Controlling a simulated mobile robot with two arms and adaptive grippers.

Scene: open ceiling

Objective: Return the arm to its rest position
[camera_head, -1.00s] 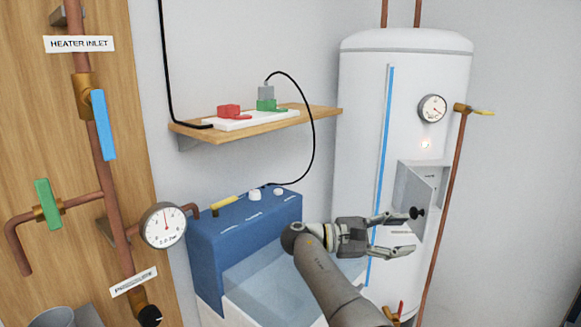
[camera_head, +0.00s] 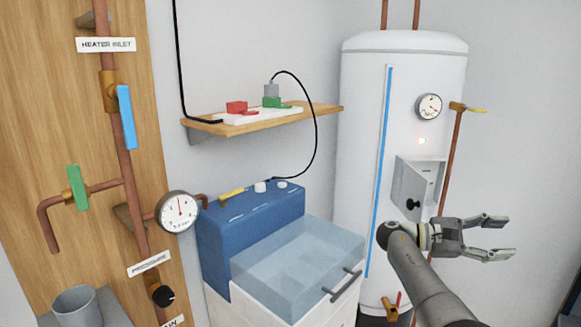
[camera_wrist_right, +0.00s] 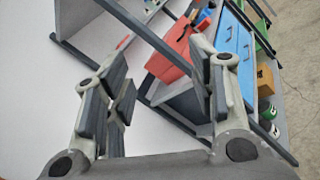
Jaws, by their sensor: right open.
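My right arm comes up from the bottom right of the head view. Its right gripper (camera_head: 487,236) is open and empty, its fingers pointing right, in front of and to the right of the white water heater tank (camera_head: 358,130). The open fingers also show in the right wrist view (camera_wrist_right: 160,100), with nothing between them. A small grey box with an opened door (camera_head: 411,188) and a black knob is on the tank, above and left of the gripper, apart from it. My left gripper is not in view.
A blue unit with a clear lid (camera_head: 298,255) stands left of the arm. A wooden shelf (camera_head: 260,123) holds a power strip with red and green plugs. Copper pipes and a gauge (camera_head: 178,211) are at left. The wrist view shows a red box (camera_wrist_right: 172,55) and blue drawers (camera_wrist_right: 233,42).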

